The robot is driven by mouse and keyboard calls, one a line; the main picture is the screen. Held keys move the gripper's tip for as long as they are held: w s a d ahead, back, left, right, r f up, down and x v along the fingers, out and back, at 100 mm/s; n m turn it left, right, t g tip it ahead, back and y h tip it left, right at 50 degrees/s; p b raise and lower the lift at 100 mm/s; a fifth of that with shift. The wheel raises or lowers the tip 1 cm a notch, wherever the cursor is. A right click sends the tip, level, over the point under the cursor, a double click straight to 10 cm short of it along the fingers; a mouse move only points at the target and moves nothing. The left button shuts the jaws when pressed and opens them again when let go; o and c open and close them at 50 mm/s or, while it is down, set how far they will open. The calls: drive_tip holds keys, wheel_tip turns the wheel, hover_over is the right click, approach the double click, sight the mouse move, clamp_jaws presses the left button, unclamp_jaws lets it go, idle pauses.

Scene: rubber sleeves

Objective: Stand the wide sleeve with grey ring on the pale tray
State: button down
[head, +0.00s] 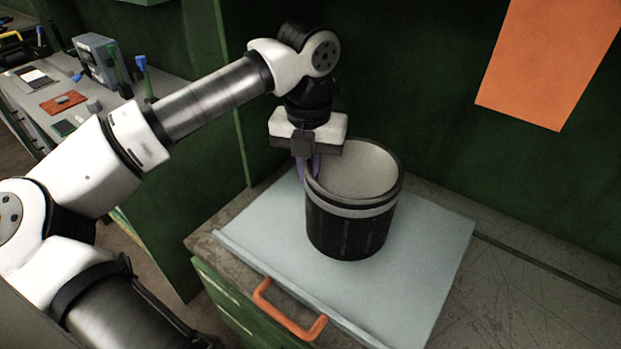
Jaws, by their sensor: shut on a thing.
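The wide sleeve (347,232) is black with a grey ring (368,209) near its top and a pale inside. It is upright over the pale tray (277,233), near its middle; I cannot tell for certain whether its base touches the tray. My gripper (311,170) points down at the sleeve's left rim and is shut on the sleeve's wall there. The purple fingers show at the rim, and part of them is hidden.
An orange handle (288,313) sticks out at the front of the green cabinet. A green wall with an orange sheet (548,60) stands behind. Bare worktop (510,290) lies to the right. A side bench (60,105) with tools is at the far left.

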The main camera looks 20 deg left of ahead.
drive_tip(key=shift+f, duration=1.45)
drive_tip(key=shift+f, duration=0.2)
drive_tip(key=c, duration=1.6)
unclamp_jaws()
drive_tip(key=shift+o, duration=0.2)
drive_tip(key=shift+r, duration=0.1)
wheel_tip(320, 180, up, 12)
drive_tip(key=shift+r+b, duration=0.1)
drive_tip(key=shift+b, duration=0.5)
